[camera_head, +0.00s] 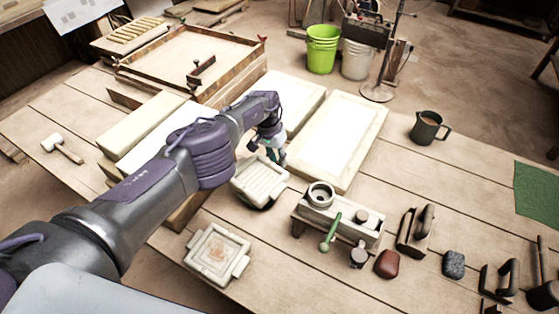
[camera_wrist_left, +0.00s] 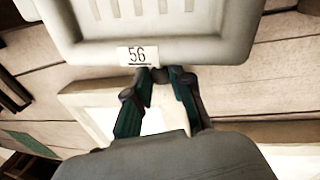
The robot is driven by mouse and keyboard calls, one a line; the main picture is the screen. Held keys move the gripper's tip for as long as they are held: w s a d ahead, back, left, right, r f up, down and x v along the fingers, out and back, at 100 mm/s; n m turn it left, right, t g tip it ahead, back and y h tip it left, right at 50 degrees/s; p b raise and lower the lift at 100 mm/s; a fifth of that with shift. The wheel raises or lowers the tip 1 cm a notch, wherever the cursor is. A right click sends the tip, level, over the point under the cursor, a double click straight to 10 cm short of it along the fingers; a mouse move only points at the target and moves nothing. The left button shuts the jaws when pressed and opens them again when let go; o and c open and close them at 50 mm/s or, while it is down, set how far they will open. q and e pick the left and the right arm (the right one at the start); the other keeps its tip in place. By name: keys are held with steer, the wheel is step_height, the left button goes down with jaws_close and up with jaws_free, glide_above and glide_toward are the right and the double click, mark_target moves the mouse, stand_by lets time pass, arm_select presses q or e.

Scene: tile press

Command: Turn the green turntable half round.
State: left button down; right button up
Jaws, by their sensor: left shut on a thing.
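A cream ribbed tile mould (camera_head: 262,180) stands on the work table in the head view, on a dark base that is mostly hidden under it. No green turntable top can be made out. My left gripper (camera_head: 272,150) is at the mould's far edge. In the left wrist view the mould (camera_wrist_left: 235,25) fills the top, with a label "56" (camera_wrist_left: 138,56) on its rim. My right gripper is not in view.
A second cream mould (camera_head: 217,253) lies at the front. A small stand (camera_head: 340,222) with a green-handled tool (camera_head: 331,232) is close at the right. White-topped boards (camera_head: 338,140) lie behind. A dark mug (camera_head: 428,127) stands at the back right. Bare table shows between them.

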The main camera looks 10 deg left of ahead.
arm_select(q)
steer(key=shift+w+a+n, duration=0.1)
steer(key=shift+a+n, duration=0.2)
steer(key=shift+n, duration=0.1)
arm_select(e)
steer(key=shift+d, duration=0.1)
arm_select(q)
steer(key=shift+a, duration=0.1)
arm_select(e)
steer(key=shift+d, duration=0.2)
arm_select(q)
steer(key=c, duration=1)
jaws_free()
steer(key=shift+c, duration=0.6)
